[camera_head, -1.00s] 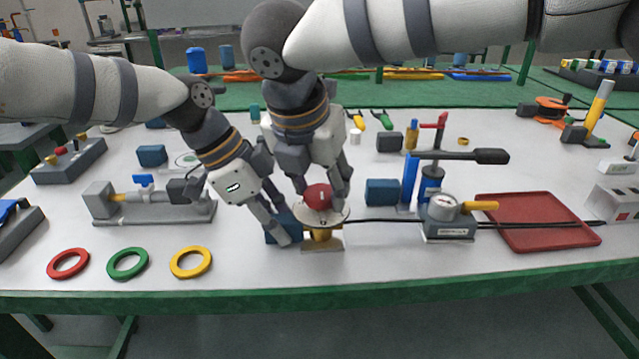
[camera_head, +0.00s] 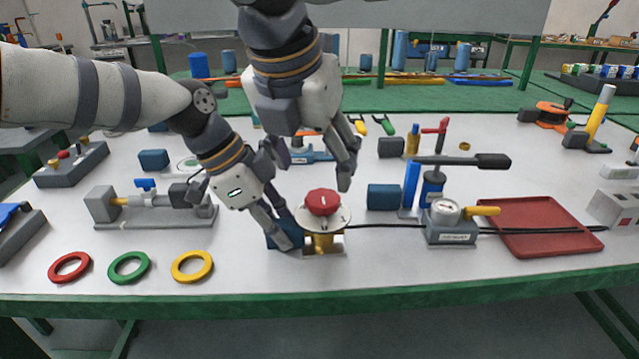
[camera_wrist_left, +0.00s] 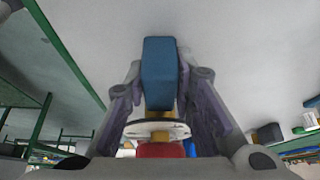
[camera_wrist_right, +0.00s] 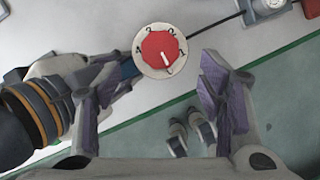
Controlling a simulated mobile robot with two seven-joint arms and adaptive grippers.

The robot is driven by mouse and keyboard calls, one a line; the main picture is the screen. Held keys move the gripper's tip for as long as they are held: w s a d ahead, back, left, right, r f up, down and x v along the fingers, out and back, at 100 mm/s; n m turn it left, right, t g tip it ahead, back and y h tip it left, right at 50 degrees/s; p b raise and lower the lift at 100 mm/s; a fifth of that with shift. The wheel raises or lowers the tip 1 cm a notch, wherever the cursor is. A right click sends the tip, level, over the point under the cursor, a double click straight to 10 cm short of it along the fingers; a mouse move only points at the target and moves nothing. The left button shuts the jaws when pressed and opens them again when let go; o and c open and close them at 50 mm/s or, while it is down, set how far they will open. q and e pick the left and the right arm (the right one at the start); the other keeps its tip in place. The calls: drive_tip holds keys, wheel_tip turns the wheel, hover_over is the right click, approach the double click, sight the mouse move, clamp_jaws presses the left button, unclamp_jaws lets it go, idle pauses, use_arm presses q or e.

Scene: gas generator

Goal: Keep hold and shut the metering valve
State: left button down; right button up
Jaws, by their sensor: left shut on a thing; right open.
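The metering valve has a red knob (camera_head: 322,202) on a pale numbered dial (camera_head: 338,218), above a yellow body (camera_head: 322,243) on a small base. In the right wrist view, the white line on the red knob (camera_wrist_right: 160,48) points toward the lower right. My left gripper (camera_head: 284,232) is shut on the blue block (camera_head: 285,243) at the valve's left side, and its fingers flank the blue block (camera_wrist_left: 160,75) in the left wrist view. My right gripper (camera_head: 318,165) is open and empty above the knob, clear of it.
A black hose (camera_head: 385,226) runs right from the valve to a gauge unit (camera_head: 450,232) with a hand lever. A red tray (camera_head: 545,243) lies beyond it. Red, green and yellow rings (camera_head: 130,267) lie front left.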

use_arm(q)
drive_tip(key=c, duration=1.3)
unclamp_jaws()
use_arm(e)
drive_tip(key=v, duration=0.5)
drive_tip(key=shift+r, duration=0.15)
